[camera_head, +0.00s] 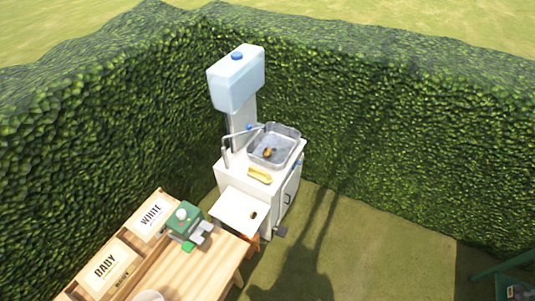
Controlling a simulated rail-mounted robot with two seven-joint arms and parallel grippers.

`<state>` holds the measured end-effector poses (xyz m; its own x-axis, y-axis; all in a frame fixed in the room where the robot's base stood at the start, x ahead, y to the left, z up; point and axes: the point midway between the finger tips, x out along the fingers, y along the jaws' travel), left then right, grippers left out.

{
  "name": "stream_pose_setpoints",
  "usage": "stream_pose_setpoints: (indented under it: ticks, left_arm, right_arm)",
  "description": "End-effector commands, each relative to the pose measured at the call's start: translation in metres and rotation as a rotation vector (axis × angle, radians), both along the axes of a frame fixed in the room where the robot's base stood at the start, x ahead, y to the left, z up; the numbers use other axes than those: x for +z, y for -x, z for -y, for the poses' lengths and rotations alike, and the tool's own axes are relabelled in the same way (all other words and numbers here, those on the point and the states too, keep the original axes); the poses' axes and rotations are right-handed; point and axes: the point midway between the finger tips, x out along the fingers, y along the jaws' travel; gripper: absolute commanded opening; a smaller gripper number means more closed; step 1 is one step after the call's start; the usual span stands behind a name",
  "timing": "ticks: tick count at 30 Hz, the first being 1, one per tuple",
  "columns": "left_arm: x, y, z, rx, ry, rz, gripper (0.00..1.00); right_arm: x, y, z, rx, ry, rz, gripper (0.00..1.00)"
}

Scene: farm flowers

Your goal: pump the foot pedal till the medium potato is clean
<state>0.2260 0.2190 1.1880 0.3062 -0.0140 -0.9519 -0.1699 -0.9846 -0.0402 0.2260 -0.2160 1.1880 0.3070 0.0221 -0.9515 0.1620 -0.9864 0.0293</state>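A small brown potato (268,152) lies in the clear basin (283,135) of the white sink unit (228,178). It is too small to tell how dirty it is. A small dark piece that looks like the foot pedal (280,231) sits low at the foot of the unit, near the grass. A thin faucet (238,133) reaches toward the basin from the left. Neither of my grippers is in view.
A light blue water tank (236,80) stands behind the sink. A yellow item (260,175) lies on its front top. A wooden table (205,268) with a green device (188,226) stands at lower left. Hedges (400,140) enclose the back; grass (390,250) is open at right.

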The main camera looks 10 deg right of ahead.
Motion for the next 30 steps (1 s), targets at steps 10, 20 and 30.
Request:
stream_pose_setpoints:
  ticks: [10, 20, 30]
  left_arm:
    - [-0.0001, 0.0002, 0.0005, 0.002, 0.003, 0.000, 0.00]
    - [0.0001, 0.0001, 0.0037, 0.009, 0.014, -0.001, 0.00]
    - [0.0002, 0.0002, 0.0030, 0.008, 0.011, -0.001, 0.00]
  right_arm:
    - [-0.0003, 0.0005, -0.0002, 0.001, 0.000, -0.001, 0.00]
    - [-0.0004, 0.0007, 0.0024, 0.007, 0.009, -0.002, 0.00]
    - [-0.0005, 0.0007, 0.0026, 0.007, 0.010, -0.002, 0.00]
